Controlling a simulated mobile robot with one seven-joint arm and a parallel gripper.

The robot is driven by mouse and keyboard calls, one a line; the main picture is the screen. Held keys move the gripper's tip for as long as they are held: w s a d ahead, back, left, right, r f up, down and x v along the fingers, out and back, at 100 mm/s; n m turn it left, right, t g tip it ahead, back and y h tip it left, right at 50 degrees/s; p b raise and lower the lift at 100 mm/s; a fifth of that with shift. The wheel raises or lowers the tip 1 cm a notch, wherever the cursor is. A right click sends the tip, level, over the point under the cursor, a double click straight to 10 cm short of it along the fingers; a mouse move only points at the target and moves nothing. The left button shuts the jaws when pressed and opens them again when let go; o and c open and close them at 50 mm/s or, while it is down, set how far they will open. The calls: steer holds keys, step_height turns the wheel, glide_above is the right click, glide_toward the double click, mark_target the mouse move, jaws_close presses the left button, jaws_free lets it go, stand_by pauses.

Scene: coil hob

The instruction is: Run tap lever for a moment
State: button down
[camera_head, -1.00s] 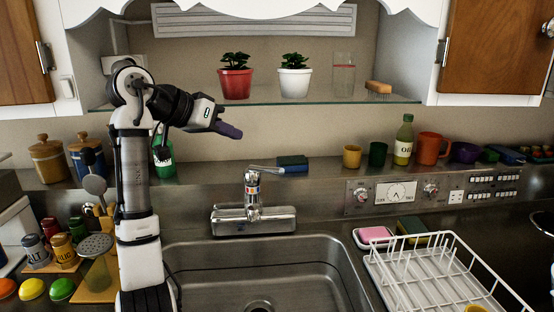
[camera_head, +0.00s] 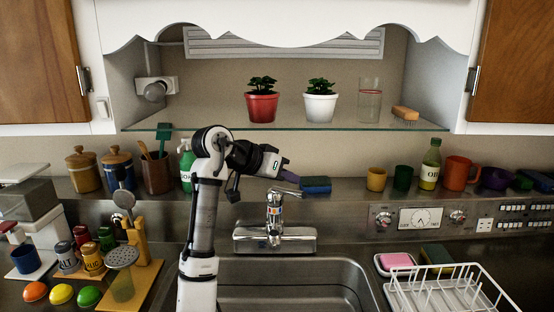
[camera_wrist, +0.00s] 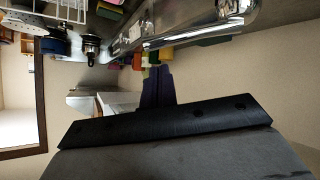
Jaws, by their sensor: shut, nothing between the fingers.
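The chrome mixer tap (camera_head: 275,225) stands behind the sink, with its lever (camera_head: 285,191) on top pointing right. My gripper (camera_head: 289,176), with dark purple fingers, is shut and empty. In the head view its tips appear just above the lever, in front of the blue and green sponge; I cannot tell whether they touch the lever. In the wrist view the shut fingers (camera_wrist: 156,88) point away from the camera. A large chrome part (camera_wrist: 190,28), apparently the tap, lies above and to the right of them there.
A glass shelf (camera_head: 285,127) with a red pot (camera_head: 262,107), a white pot (camera_head: 320,107) and a glass hangs above my arm. A blue and green sponge (camera_head: 315,185) lies on the ledge. A white dish rack (camera_head: 450,290) stands right of the sink (camera_head: 295,285).

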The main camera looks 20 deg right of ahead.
mark_target(298, 191)
steer(key=shift+s+d+f, duration=0.15)
steer(key=shift+d+f, duration=0.1)
steer(key=shift+f, duration=0.6)
steer(key=shift+s+d+f+m+t+b, duration=0.1)
steer(key=shift+f+m+t+b, duration=0.05)
steer(key=shift+f+b, duration=0.2)
steer(key=shift+s+d+f+m+t+b, duration=0.1)
steer(key=shift+f+m+t+b, duration=0.05)
steer(key=shift+f+b, duration=0.15)
steer(key=shift+r, duration=0.1)
